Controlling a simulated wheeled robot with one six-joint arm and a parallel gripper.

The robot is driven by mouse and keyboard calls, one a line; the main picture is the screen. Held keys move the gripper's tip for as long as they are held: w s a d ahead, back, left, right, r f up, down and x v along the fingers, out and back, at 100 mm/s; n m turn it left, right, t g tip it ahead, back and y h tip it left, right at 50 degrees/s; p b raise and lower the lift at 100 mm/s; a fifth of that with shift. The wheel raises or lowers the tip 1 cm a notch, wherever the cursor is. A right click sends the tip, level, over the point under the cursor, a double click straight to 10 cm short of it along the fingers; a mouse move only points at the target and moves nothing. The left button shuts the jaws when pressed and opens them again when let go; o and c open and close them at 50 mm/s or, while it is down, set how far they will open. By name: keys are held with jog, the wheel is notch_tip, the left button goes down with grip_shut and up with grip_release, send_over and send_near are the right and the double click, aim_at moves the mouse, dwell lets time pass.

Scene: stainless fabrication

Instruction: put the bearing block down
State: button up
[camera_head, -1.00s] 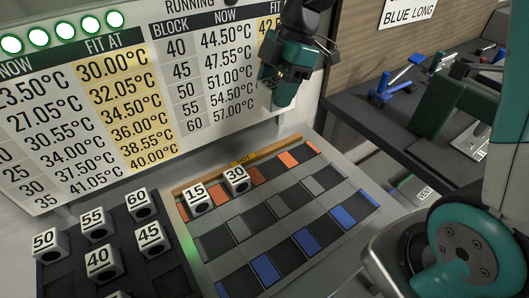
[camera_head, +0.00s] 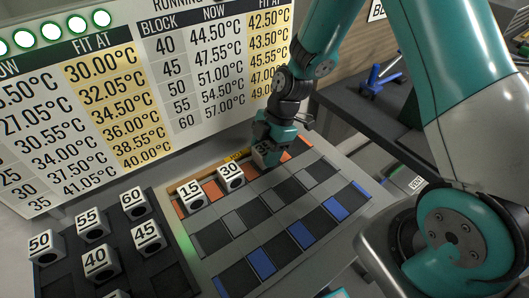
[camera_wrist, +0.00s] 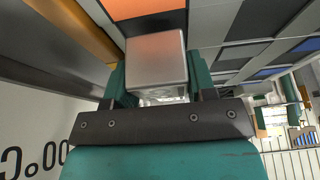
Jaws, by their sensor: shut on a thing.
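My gripper (camera_head: 272,140) is shut on a pale grey bearing block (camera_head: 262,153), whose dark number looks like 35 but is partly hidden. In the wrist view, the block (camera_wrist: 157,60) sits between the green fingers. The gripper is low over the back row of the checkered board (camera_head: 232,235), to the right of the 30 block. I cannot tell whether the held block touches the board. An orange square (camera_wrist: 135,8) shows just beyond the held block in the wrist view.
A dark rack (camera_head: 165,268) at lower left holds several blocks, among them 50, 55, 60, 40 and 45. A temperature chart (camera_head: 130,95) stands behind the board. A dark bench (camera_head: 375,120) is at right. The board's middle and front rows are free.

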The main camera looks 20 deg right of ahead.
jog(key=shift+f, duration=0.55)
jog(key=shift+f, duration=0.1)
jog(key=o, duration=0.8)
jog(key=s+b+v, duration=0.1)
jog(key=v, duration=1)
jog(key=s+a+r+m, duration=0.3)
jog(key=s+r+m, duration=0.1)
jog(key=s, duration=0.2)
jog(key=s+a+r+m, duration=0.3)
jog(key=s+r+m, duration=0.1)
jog(key=s, duration=0.2)
jog(key=s+a+r+m, duration=0.3)
jog(key=s+r+m, duration=0.1)
jog(key=s+m, duration=0.1)
jog(key=shift+s+r+t, duration=0.2)
jog(key=shift+s, duration=0.25)
jog(key=shift+s+r+t, duration=0.15)
jog(key=shift+s+t, duration=0.05)
jog(key=shift+s, duration=0.25)
